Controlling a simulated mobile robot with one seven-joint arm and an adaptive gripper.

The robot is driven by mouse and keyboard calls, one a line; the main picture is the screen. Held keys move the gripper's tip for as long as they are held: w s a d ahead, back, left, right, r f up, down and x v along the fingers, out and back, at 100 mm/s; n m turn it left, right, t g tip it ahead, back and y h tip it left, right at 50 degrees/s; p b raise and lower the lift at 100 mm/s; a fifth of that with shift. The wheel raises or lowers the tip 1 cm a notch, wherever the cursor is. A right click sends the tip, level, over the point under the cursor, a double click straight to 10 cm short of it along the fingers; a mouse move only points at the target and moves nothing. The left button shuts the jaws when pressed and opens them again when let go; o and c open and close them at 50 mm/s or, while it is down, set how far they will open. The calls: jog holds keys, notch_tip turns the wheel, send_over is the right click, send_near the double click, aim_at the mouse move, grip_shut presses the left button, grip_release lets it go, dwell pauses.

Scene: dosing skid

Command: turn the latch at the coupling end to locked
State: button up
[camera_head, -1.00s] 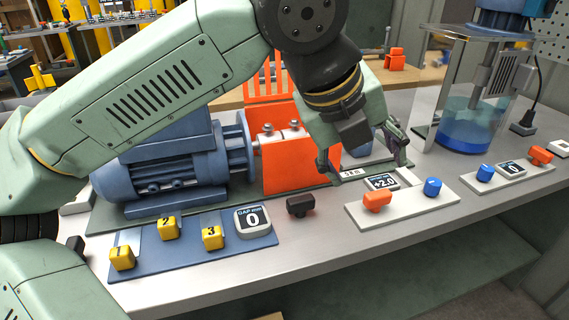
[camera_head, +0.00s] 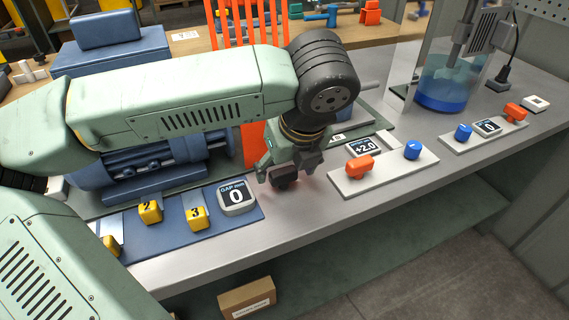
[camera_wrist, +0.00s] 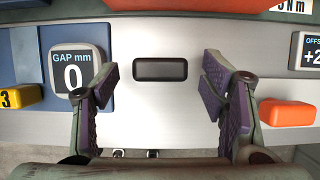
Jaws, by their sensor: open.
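The latch (camera_head: 284,184) is a small black block-shaped handle on the front of the metal bench, between the GAP display and the orange knob. In the wrist view the latch (camera_wrist: 160,69) lies crosswise, between and slightly beyond my fingertips. My gripper (camera_head: 283,177) points down over it with a finger at either side. The wrist view shows my gripper (camera_wrist: 160,88) open, with clear gaps between both fingers and the latch. Neither finger visibly touches it. My arm hides most of the coupling.
The GAP display (camera_head: 237,196) reads 0, left of the latch beside numbered yellow blocks (camera_head: 151,211). To the right, a white plate holds an orange knob (camera_head: 360,167) and a blue knob (camera_head: 412,150). The blue motor (camera_head: 160,165) and orange guard (camera_head: 252,140) stand behind.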

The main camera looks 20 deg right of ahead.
jog(key=shift+w+f, duration=0.2)
jog(key=shift+f, duration=0.25)
jog(key=c, duration=1.1)
jog(key=shift+c, duration=0.2)
